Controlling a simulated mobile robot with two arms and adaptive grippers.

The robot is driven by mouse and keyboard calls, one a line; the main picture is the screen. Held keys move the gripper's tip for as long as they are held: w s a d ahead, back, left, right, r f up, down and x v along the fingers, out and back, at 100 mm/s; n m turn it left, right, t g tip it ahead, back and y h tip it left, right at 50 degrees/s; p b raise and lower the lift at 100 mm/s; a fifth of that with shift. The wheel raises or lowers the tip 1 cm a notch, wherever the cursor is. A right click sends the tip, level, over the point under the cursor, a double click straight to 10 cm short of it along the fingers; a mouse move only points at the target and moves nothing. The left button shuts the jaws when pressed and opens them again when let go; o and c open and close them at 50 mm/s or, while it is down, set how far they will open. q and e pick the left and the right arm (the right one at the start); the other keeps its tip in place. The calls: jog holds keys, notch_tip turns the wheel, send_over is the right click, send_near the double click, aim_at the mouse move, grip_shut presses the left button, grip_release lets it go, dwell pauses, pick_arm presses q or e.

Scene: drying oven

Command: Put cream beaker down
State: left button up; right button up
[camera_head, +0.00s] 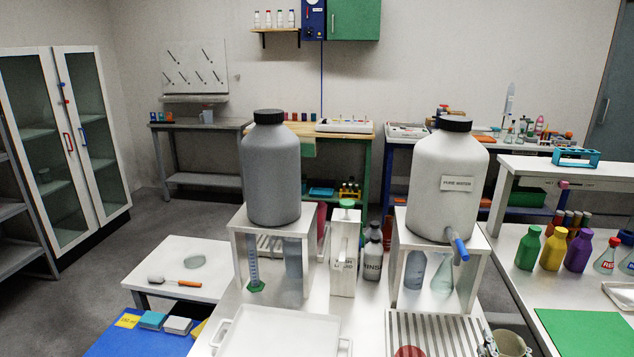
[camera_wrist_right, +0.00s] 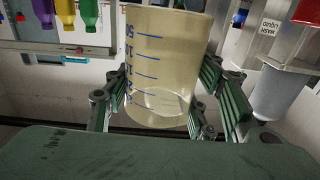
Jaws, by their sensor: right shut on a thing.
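The cream beaker (camera_head: 511,343) is at the bottom edge of the head view, right of a slatted white rack (camera_head: 436,330). My right gripper (camera_head: 505,349) is shut around it, partly cut off by the frame edge. In the right wrist view the beaker (camera_wrist_right: 165,50) is translucent cream with blue volume marks, and it sits between the green-padded fingers of the right gripper (camera_wrist_right: 160,97). My left gripper is not in view.
A large white water jug (camera_head: 447,185) with a blue tap stands on a white stand behind the rack. A grey jug (camera_head: 272,170) is on another stand. A white tray (camera_head: 280,332) is left of the rack. Green, yellow and purple bottles (camera_head: 553,250) and a green mat (camera_head: 588,332) are right.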

jog(key=s+a+r+y, duration=0.1)
jog(key=s+a+r, duration=0.1)
jog(key=s+a, duration=0.3)
jog(key=s+a+r+n+y, duration=0.1)
jog(key=s+a, duration=0.4)
jog(key=a, duration=0.6)
jog(key=s+a+r+n+y, duration=0.1)
jog(key=s+a+r, duration=0.3)
jog(key=a, duration=0.5)
jog(key=shift+s+y, duration=0.4)
jog(key=shift+s, duration=0.3)
jog(key=shift+w+d, duration=0.1)
